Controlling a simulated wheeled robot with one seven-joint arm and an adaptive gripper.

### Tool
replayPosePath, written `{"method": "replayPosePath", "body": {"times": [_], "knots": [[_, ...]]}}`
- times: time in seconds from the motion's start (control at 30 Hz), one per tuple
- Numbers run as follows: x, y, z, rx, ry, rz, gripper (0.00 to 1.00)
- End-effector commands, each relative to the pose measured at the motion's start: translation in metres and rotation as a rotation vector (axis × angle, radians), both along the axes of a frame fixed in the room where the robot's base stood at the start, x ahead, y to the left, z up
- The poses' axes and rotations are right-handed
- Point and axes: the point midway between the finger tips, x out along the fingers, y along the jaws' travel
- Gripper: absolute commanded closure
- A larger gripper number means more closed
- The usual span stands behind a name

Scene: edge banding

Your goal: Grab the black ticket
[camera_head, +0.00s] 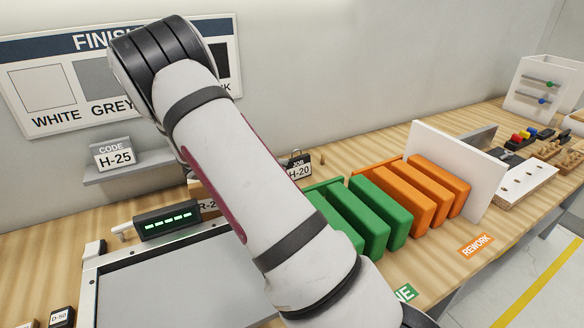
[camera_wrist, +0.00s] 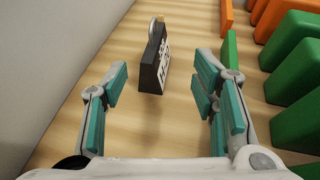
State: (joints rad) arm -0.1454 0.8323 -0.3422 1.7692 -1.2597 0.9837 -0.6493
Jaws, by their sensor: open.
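The black ticket (camera_wrist: 153,65) stands upright on the wooden table in the wrist view, with a white label on one face and a ring at its top. My gripper (camera_wrist: 160,100) is open and empty, with its teal finger pads on either side of the line to the ticket. The ticket is a little beyond the fingertips and apart from them. In the head view a black ticket (camera_head: 299,165) marked "JOB H-20" stands behind the green blocks. My arm crosses that view and hides my gripper there.
Green blocks (camera_head: 376,220) and orange blocks (camera_head: 420,185) stand in a row against a white panel (camera_head: 451,160). In the wrist view green blocks (camera_wrist: 295,75) are right of my gripper. A wall runs along the left. A shelf with an H-25 card (camera_head: 114,155) and a framed tray (camera_head: 170,275) are at left.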

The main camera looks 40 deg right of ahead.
Motion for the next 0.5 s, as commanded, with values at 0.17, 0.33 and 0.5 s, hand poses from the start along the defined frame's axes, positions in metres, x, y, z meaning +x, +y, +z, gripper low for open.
{"method": "replayPosePath", "body": {"times": [0.17,0.33,0.5], "knots": [[0.001,-0.019,-0.009,-0.009,0.013,0.007,0.47],[0.001,-0.050,-0.022,-0.008,0.013,0.005,0.47],[0.001,-0.073,-0.031,-0.008,0.011,0.005,0.47]]}}
